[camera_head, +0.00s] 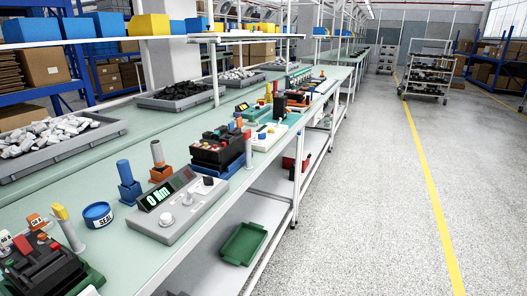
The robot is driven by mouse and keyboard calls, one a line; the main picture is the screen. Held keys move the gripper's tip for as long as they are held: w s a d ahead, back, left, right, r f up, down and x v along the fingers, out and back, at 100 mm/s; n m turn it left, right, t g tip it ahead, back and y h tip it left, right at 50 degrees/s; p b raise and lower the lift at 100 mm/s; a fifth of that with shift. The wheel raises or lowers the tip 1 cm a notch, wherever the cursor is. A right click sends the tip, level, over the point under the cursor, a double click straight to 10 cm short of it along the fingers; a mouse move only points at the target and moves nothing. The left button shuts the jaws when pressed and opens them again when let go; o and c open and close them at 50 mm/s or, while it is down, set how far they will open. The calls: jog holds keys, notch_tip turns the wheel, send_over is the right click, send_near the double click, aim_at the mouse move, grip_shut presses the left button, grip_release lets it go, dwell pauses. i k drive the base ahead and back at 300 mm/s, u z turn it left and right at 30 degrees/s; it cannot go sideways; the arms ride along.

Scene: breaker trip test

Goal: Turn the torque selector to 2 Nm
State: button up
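A grey box (179,214) with a dark display stands on the green bench. Its display (158,196) shows green characters that look like "0 Nm". Two pale knobs sit on its top: a front knob (166,219) and a second knob (187,199). A black part (208,181) is at its far right end. I cannot tell which of these is the torque selector, nor read any scale marks. My gripper is not in view.
A blue "SEAL" tub (98,214), a blue holder (129,190) and an orange holder (161,172) stand beside the box. Black breaker fixtures stand at front left (40,262) and behind the box (217,150). The floor aisle (350,200) on the right is clear.

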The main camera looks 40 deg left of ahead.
aim_at(209, 181)
jog(key=u, duration=0.25)
jog(key=i, duration=1.2)
jog(key=u, duration=1.35)
jog(key=i, duration=0.8)
jog(key=u, duration=0.8)
